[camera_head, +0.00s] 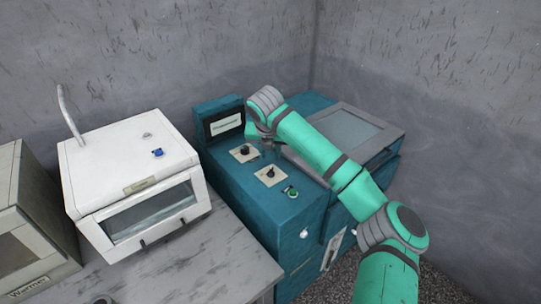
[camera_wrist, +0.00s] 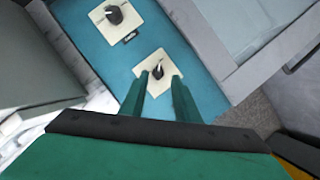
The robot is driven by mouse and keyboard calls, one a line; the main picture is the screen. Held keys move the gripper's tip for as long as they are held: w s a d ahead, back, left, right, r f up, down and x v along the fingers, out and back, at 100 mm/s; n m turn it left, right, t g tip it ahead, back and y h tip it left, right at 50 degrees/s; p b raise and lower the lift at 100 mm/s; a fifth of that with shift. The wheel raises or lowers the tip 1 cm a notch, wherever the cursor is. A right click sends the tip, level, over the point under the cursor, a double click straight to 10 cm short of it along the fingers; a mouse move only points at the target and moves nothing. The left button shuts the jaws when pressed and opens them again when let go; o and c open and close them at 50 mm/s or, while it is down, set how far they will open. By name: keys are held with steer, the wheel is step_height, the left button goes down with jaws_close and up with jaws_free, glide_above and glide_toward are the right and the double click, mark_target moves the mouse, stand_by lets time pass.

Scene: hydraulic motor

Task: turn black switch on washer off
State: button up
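The washer appears to be the teal machine (camera_head: 232,185), with a small sign screen (camera_head: 225,124) on its raised back. On its top are two black switches on cream plates. One switch (camera_head: 244,151) is farther back; the other (camera_head: 270,173) is nearer the front. In the wrist view, one switch (camera_wrist: 114,14) is at the top and the other (camera_wrist: 158,71) lies between or just beyond my fingertips. My gripper (camera_wrist: 159,80) is open, its two green fingers apart on either side of that switch; contact cannot be told. In the head view my gripper (camera_head: 266,146) is above the panel, partly hidden by my arm.
A green button (camera_head: 291,192) sits near the washer's front edge. A grey-framed lid (camera_head: 345,133) is on its right. A white oven-like box (camera_head: 130,180) and a box labelled Warmer (camera_head: 30,230) stand on the grey table (camera_head: 205,260) at left. Walls close the back.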

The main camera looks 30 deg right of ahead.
steer(key=shift+v, duration=2.4)
steer(key=shift+d, duration=0.1)
steer(key=v, duration=1.1)
steer(key=shift+f, duration=0.1)
